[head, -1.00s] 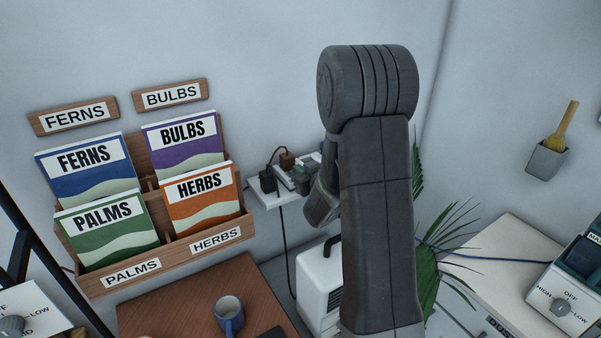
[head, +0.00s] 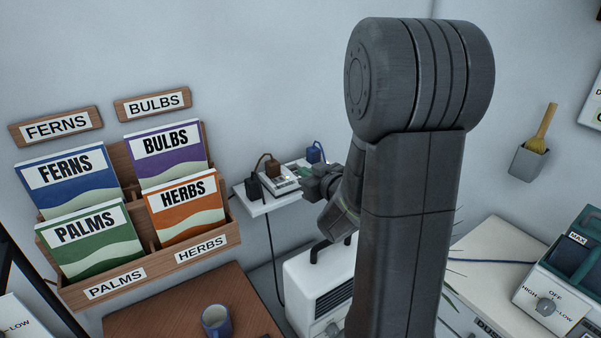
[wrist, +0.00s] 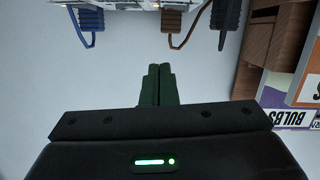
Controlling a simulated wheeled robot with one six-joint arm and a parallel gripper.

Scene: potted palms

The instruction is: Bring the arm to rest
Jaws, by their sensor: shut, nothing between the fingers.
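My arm (head: 415,200) rises large and dark through the right middle of the head view. My gripper (head: 308,184) shows beside it, in front of the small wall shelf, partly hidden by the arm. In the wrist view my gripper (wrist: 159,72) has its two dark fingers together, with nothing between them. The fingers point at bare pale wall or open space below the plugs at the top edge; I cannot tell how near they are.
A small wall shelf (head: 262,208) carries a power strip with plugs, including a blue plug (head: 315,153). A card rack (head: 150,270) hangs at left. A mug (head: 216,322) stands on the brown table (head: 262,318). A white heater (head: 312,285) stands below the shelf.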

